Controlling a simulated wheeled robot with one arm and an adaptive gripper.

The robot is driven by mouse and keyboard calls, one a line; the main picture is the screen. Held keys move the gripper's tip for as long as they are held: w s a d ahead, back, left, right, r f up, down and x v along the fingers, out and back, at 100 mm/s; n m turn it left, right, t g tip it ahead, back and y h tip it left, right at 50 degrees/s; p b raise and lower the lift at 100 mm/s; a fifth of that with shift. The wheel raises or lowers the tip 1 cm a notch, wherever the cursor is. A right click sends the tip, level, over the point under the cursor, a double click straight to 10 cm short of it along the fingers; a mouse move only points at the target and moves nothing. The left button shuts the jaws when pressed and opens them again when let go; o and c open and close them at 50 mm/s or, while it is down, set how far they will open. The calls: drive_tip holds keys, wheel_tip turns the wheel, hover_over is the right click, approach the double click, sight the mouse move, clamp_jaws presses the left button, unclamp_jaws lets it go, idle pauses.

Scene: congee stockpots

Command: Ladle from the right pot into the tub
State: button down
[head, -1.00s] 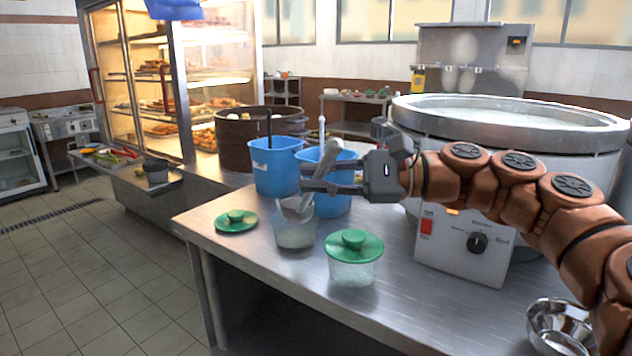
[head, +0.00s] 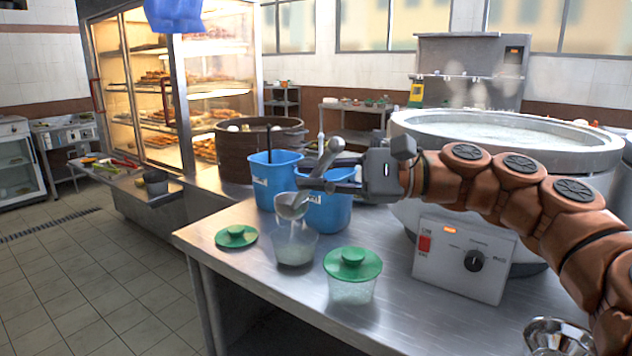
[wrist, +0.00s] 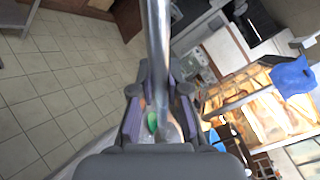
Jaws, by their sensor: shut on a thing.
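My gripper (head: 320,183) is shut on the metal ladle (head: 292,205), whose handle slants up to the right. The ladle's bowl is tilted, just above the rim of a clear open tub (head: 295,246). The tub stands on the steel counter with pale contents low inside. In the wrist view the ladle handle (wrist: 158,45) runs up between my fingers. The large pot (head: 505,143), full of pale congee, stands on the right behind my arm. Whether the ladle still holds congee is not clear.
A second tub (head: 351,290) with a green lid stands in front, and a loose green lid (head: 236,236) lies left. Two blue buckets (head: 268,184) stand behind. A control box (head: 462,262) and a metal bowl (head: 556,337) are on the right.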

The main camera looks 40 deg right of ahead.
drive_tip(key=shift+s+d+r+n+h+b, duration=0.15)
drive_tip(key=shift+s+r+n+h+b, duration=0.15)
drive_tip(key=shift+s+r, duration=0.45)
drive_tip(key=r+p, duration=0.4)
drive_tip(key=r, duration=0.1)
drive_tip(key=shift+w+r, duration=0.2)
drive_tip(key=shift+f, duration=0.3)
